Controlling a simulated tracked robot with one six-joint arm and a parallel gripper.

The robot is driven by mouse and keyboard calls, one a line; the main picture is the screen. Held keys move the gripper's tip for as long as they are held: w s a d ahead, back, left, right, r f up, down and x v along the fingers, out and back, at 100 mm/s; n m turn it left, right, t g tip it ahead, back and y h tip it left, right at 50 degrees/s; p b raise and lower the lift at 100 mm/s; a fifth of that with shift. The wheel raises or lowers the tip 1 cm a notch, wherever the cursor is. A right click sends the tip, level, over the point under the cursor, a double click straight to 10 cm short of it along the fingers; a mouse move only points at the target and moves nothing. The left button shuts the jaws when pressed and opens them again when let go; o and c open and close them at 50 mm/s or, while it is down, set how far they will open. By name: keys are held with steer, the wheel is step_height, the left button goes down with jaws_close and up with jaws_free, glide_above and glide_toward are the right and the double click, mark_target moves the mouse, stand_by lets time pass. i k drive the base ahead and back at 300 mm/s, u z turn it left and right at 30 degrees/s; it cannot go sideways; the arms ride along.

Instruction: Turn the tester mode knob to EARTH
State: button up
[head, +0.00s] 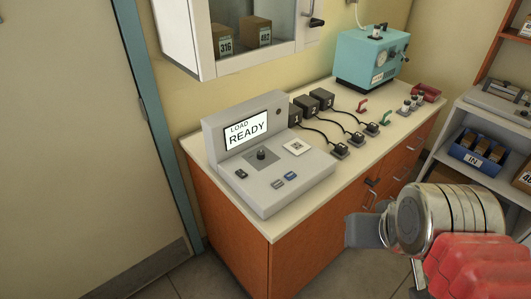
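The tester appears to be the grey console (285,188) with a sloped screen at the left end of the counter. Its screen (247,132) reads "LOAD" and, larger, "READY". A small black knob (262,154) stands on a dark square plate on the console's top, below the screen. Its pointer direction and any EARTH label are too small to read. My gripper (362,231) is at the lower right, in front of the counter and well apart from the knob. A grey finger part shows beside my metal wrist; whether it is open or shut is unclear.
The console also has small switches or sockets (284,181). Several black boxes with cables (309,104) stand to its right. A teal machine (369,58) is at the counter's back end. A wall cabinet (237,35) hangs above. Open floor (335,272) lies before the orange cupboards.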

mark_target(261, 155)
steer(key=k, duration=0.7)
steer(key=u, duration=0.7)
steer(key=i, duration=1)
steer(key=u, duration=0.05)
